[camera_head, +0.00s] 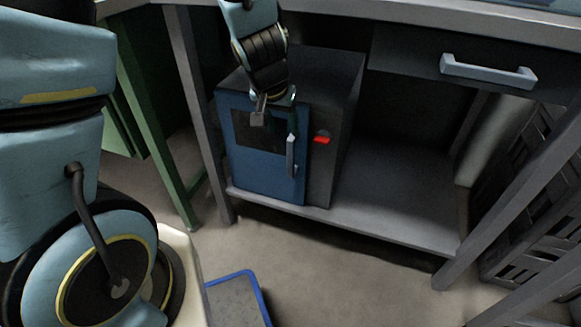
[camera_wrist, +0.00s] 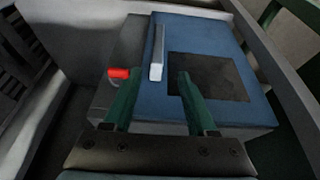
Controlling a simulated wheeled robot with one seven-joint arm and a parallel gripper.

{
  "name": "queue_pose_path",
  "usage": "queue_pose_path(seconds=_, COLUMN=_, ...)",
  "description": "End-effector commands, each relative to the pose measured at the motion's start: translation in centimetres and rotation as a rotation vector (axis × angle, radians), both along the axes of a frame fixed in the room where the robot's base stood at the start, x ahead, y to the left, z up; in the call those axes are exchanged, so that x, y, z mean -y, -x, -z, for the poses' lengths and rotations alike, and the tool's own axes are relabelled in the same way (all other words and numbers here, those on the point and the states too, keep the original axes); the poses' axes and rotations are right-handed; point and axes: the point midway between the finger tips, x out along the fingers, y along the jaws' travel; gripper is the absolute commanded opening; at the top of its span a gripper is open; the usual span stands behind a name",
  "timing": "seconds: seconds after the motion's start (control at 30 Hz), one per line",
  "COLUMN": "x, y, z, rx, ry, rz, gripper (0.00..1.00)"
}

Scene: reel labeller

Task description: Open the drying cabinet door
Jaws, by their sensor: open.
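The drying cabinet (camera_head: 340,95) is a dark box with a blue door (camera_head: 265,165) on the shelf under the bench. The door looks shut and has a dark window (camera_head: 250,133). Its pale upright bar handle (camera_head: 291,157) is on the door's right side; it also shows in the wrist view (camera_wrist: 157,55). My gripper (camera_wrist: 157,82) is open and empty, with its green fingers pointing at the door. The handle's near end appears between the fingertips in the picture; I cannot tell how far off it is. In the head view my wrist partly hides the door's upper part.
A red switch (camera_head: 322,140) is right of the door on the cabinet front. A drawer with a pale handle (camera_head: 488,70) hangs under the bench at right. The shelf (camera_head: 400,195) right of the cabinet is bare. A blue-rimmed mat (camera_head: 238,300) lies on the floor.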

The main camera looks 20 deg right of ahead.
Motion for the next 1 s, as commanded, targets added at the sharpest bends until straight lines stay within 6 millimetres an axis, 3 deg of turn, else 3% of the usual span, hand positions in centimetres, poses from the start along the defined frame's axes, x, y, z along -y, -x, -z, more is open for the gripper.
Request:
queue_pose_path(seconds=0.27, x=0.8, y=-0.3, z=2.7, rx=0.006, ry=-0.005, rz=0.011, gripper=0.57)
queue_pose_path(seconds=0.63, x=2.6, y=-2.1, z=8.9, rx=0.004, ry=-0.003, rz=0.01, gripper=0.57)
queue_pose_path(seconds=0.8, x=3.1, y=-2.7, z=10.4, rx=0.006, ry=-0.003, rz=0.009, gripper=0.57)
queue_pose_path(seconds=1.0, x=3.3, y=-2.8, z=10.8, rx=0.007, ry=-0.003, rz=0.01, gripper=0.57)
